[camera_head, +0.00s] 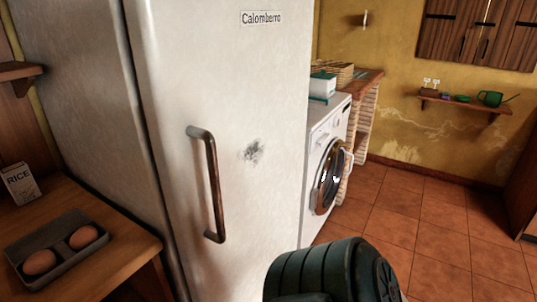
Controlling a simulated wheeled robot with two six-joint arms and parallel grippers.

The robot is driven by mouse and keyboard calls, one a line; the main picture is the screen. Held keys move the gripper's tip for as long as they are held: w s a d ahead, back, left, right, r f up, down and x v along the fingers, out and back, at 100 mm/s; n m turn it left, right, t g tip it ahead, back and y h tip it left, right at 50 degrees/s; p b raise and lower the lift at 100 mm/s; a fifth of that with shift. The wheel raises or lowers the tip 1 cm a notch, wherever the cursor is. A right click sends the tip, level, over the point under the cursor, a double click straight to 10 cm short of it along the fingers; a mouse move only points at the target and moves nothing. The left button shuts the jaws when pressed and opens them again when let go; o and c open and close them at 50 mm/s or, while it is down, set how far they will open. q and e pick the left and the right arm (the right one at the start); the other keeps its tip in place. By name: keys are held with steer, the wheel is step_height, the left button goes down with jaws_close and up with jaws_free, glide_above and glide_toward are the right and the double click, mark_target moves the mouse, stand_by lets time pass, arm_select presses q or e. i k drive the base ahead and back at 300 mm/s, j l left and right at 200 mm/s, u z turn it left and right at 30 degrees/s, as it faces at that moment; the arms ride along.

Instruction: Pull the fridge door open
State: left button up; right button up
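The white fridge door (265,110) fills the middle of the head view and looks shut. It carries the label "Calomberro" near the top and a dark scuff mark. A brown, worn vertical handle (213,185) is on the left part of the door, and nothing touches it. A dark rounded part of my own body shows at the bottom centre, in front of the lower door. Neither gripper shows in this view.
At left, a wooden counter (130,250) holds a grey egg tray (58,259) and a rice box (19,184), close beside the fridge. A washing machine (322,160) stands right of the fridge. The tiled floor (440,230) at right is clear.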

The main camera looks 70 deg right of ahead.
mark_target(224, 85)
steer(key=z, duration=2.25)
